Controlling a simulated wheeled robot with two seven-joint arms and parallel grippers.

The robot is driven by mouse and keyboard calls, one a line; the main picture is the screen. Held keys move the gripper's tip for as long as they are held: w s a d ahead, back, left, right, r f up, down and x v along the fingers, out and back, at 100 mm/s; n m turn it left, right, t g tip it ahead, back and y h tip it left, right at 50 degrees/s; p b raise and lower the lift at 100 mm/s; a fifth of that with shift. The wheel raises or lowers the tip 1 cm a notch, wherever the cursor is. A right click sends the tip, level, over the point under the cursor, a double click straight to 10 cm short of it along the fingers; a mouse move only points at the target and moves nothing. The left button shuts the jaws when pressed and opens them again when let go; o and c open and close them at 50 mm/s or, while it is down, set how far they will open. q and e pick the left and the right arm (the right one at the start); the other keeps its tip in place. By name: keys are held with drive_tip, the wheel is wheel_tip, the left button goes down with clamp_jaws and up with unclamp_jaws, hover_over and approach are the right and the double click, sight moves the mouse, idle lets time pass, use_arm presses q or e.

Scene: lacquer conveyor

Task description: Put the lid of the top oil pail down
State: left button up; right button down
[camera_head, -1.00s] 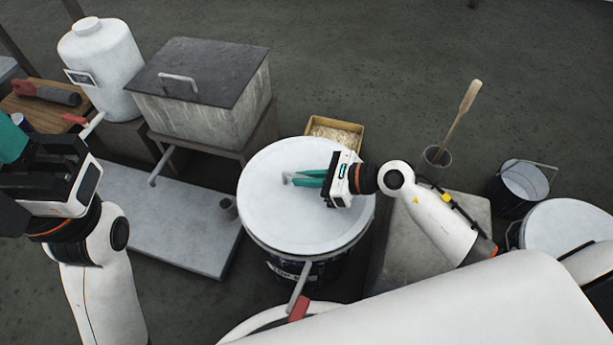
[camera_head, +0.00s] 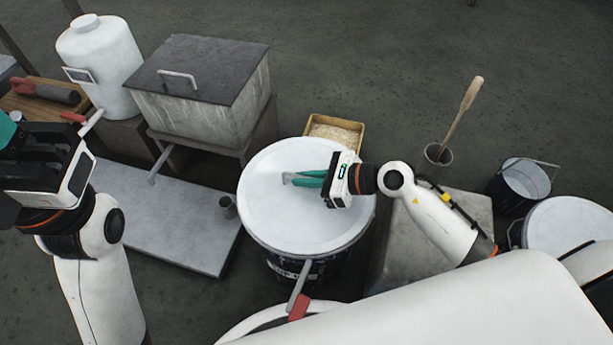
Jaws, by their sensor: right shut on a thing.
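The top oil pail (camera_head: 292,272) is dark with a pale label and stands at the centre. Its round white lid (camera_head: 280,222) lies over its mouth; from this angle I cannot tell whether the lid is fully seated. My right gripper (camera_head: 288,179) reaches in from the right with green fingers. It is shut on the small handle (camera_head: 287,177) of the lid, near the lid's middle. My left gripper (camera_head: 12,135) is at the left edge, partly cut off by the frame, and its fingertips are not clear.
A grey platform (camera_head: 165,225) lies left of the pail, with a lidded metal tank (camera_head: 205,105) behind it. A yellow tray (camera_head: 335,133) stands behind the pail. A black bucket (camera_head: 522,180) and another white-lidded pail (camera_head: 570,228) stand right.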

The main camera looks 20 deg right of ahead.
drive_tip(key=c, duration=1.5)
unclamp_jaws()
drive_tip(key=shift+o, duration=0.2)
